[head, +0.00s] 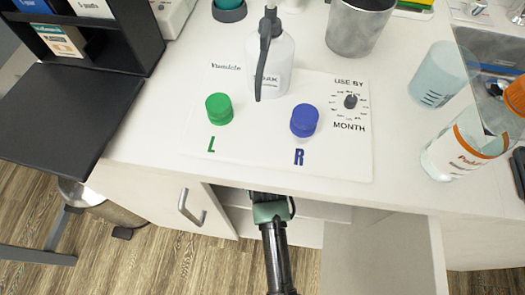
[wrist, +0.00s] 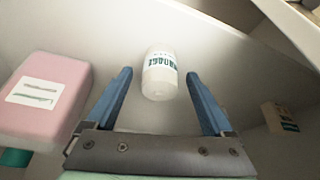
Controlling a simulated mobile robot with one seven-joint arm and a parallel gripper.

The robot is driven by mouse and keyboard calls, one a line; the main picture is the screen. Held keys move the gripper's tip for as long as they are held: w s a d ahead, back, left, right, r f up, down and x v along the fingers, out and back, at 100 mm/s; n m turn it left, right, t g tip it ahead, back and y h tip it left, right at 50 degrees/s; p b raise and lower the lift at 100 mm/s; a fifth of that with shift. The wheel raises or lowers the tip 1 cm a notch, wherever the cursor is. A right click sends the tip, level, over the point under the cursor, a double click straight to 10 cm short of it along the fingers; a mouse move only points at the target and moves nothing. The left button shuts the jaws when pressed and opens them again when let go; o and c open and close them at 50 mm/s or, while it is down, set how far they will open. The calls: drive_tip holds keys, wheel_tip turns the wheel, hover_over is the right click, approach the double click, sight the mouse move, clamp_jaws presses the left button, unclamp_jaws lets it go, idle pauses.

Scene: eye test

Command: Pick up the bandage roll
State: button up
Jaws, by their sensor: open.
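The bandage roll (wrist: 159,78) is a small white cylinder with teal lettering, seen in the wrist view. It lies on a white surface inside the cabinet or drawer space. My gripper (wrist: 159,82) is open, with its two blue fingers on either side of the roll and apart from it. The roll appears between the fingertips, with a gap on each side. In the head view my arm reaches under the counter, and the fingers and the roll are hidden there.
A pink box (wrist: 45,100) with a white label is left of my gripper, and a small beige box (wrist: 281,117) is to the right. Above is the white counter (head: 150,130) with a pump bottle (head: 270,65), a green cap (head: 219,108) and a blue cap (head: 304,120).

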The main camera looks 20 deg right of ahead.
drive_tip(key=shift+w+d+f+b, duration=0.1)
drive_tip(key=shift+w+f+b, duration=0.2)
drive_tip(key=shift+f, duration=0.3)
drive_tip(key=shift+s, duration=0.1)
clamp_jaws()
drive_tip(key=shift+r, duration=0.15)
